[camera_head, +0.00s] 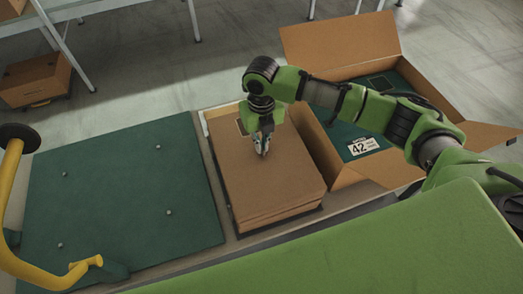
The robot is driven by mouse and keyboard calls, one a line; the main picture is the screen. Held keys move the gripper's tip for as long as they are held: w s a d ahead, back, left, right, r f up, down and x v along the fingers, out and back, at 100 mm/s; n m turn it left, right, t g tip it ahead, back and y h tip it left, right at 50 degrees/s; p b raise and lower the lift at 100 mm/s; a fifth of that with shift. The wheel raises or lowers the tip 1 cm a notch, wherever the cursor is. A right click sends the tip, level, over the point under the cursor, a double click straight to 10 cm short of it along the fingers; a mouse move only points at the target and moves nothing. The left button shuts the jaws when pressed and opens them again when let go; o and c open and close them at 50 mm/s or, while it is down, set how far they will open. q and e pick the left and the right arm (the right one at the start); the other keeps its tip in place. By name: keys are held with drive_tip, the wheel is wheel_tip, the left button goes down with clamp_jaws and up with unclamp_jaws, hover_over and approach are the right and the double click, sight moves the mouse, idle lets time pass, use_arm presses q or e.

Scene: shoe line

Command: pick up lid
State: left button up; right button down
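A stack of flat brown cardboard lids (275,187) lies in a shallow holder in the middle of the table. Its edges show as several thin layers at the front. My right gripper (262,152) points down over the far part of the stack. Its fingertips look close to the top lid, but I cannot tell whether they touch it. The fingers are small and seen nearly end-on, so whether they are open or shut is unclear. No lid is visibly lifted. My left gripper is out of view.
An open carton (342,180) with green boxes inside, one labelled 42 (362,147), stands right of the stack. A flat green panel (120,200) with small pegs lies left. A yellow tubular handle (12,200) stands at the far left. Another brown box (36,80) is at back left.

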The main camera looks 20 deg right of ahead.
drive_tip(key=shift+r, duration=0.1)
drive_tip(key=shift+r+b, duration=0.45)
drive_tip(key=shift+r, duration=0.1)
drive_tip(key=w+a+r+b, duration=0.5)
drive_tip(key=w+a+r, duration=0.3)
drive_tip(key=a+r, duration=0.3)
drive_tip(key=shift+w+a+r, duration=0.15)
drive_tip(key=shift+a+r, duration=0.1)
drive_tip(key=shift+r, duration=0.1)
